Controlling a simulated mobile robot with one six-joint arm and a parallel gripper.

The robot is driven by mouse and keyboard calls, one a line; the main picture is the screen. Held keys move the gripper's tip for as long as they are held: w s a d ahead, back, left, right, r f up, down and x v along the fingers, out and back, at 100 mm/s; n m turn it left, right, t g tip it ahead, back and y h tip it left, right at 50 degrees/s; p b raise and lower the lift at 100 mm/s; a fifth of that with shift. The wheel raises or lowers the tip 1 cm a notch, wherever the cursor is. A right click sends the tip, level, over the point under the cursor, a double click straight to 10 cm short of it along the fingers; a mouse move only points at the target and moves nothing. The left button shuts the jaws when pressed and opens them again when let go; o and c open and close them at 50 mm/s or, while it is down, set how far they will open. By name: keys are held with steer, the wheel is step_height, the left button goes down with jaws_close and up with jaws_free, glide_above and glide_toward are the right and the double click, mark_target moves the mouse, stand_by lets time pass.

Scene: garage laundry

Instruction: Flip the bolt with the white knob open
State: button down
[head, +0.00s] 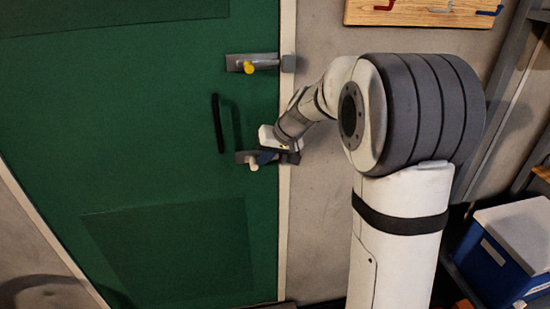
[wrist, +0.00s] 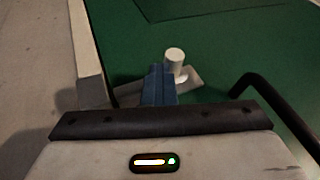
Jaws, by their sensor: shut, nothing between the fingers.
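The bolt with the white knob (head: 254,167) is the lower of two bolts on the green door (head: 150,130). In the wrist view its white knob (wrist: 175,60) stands up from a grey plate (wrist: 190,82). My gripper (head: 268,157) is at this bolt, its blue fingers (wrist: 160,82) shut with nothing between them. The fingertips are right beside the knob, to its left in the wrist view; I cannot tell if they touch it. The fingers hide part of the plate and bar.
A second bolt with a yellow knob (head: 249,67) is higher on the door. A black door handle (head: 217,124) is left of the bolts and shows in the wrist view too (wrist: 285,115). A blue and white cooler (head: 505,250) stands at the lower right.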

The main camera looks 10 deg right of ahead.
steer(key=shift+a, duration=0.1)
steer(key=p+v, duration=0.3)
steer(key=v, duration=0.7)
steer(key=s+f+h, duration=0.2)
steer(key=s, duration=1.1)
steer(key=s+d+f+m+g+h, duration=0.1)
steer(key=s+f+h, duration=0.2)
steer(key=s, duration=1.1)
steer(key=shift+s, duration=0.15)
steer(key=c, duration=2.1)
jaws_free()
steer(key=shift+d, duration=0.15)
